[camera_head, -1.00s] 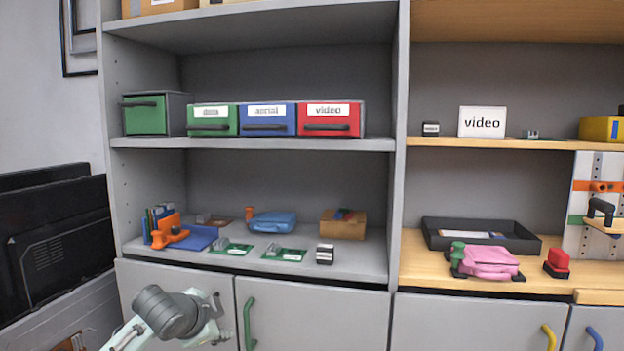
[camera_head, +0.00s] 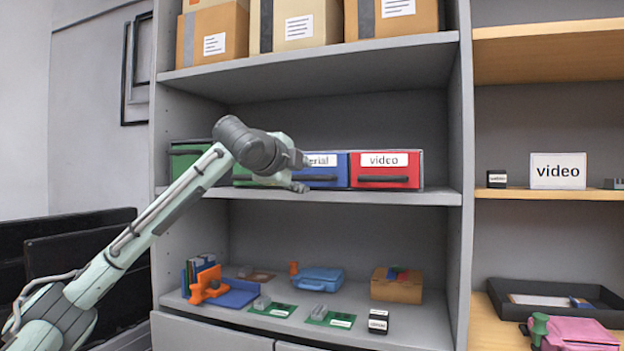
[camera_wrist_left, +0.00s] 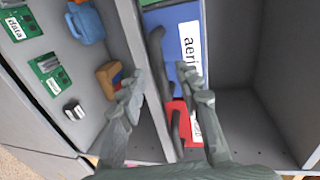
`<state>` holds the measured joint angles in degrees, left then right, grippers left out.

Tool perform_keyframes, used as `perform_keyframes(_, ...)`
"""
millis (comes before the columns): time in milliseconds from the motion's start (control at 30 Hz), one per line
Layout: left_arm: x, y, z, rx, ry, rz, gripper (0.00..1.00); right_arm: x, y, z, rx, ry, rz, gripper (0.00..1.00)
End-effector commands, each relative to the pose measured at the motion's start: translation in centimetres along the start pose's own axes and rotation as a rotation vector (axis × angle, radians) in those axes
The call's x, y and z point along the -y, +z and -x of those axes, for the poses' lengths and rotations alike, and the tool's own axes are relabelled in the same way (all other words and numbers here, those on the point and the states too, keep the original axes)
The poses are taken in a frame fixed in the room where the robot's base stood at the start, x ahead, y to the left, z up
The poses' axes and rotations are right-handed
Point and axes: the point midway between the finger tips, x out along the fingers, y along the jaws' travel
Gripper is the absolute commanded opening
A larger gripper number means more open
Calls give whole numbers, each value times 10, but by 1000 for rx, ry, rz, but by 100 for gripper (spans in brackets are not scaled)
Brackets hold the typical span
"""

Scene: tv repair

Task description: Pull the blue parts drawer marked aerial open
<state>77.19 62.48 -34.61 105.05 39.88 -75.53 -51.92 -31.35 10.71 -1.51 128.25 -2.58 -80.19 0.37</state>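The blue drawer marked aerial (camera_head: 338,170) sits between a green drawer and a red drawer on the upper grey shelf. Its front looks level with the red one, and my gripper hides its left end in the head view. It also shows in the left wrist view (camera_wrist_left: 165,20), with its dark bar handle (camera_wrist_left: 155,55). My left gripper (camera_head: 301,172) is in front of the blue drawer. In the left wrist view the gripper (camera_wrist_left: 163,84) is open and empty, its fingers on either side of the handle's line. I cannot tell how far they are from it. My right gripper is out of view.
The red video drawer (camera_head: 386,169) stands right beside the blue one. The shelf board (camera_head: 440,197) runs just below the drawers. The lower shelf holds a blue case (camera_head: 320,280), a cardboard box (camera_head: 397,290) and circuit boards. The shelf right of the red drawer is clear.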

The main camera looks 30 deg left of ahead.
Motion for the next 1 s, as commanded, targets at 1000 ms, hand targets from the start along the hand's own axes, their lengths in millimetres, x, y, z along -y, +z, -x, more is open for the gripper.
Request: perform_keyframes(1000,0,-1,-38,-1,-1,0,0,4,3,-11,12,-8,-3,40)
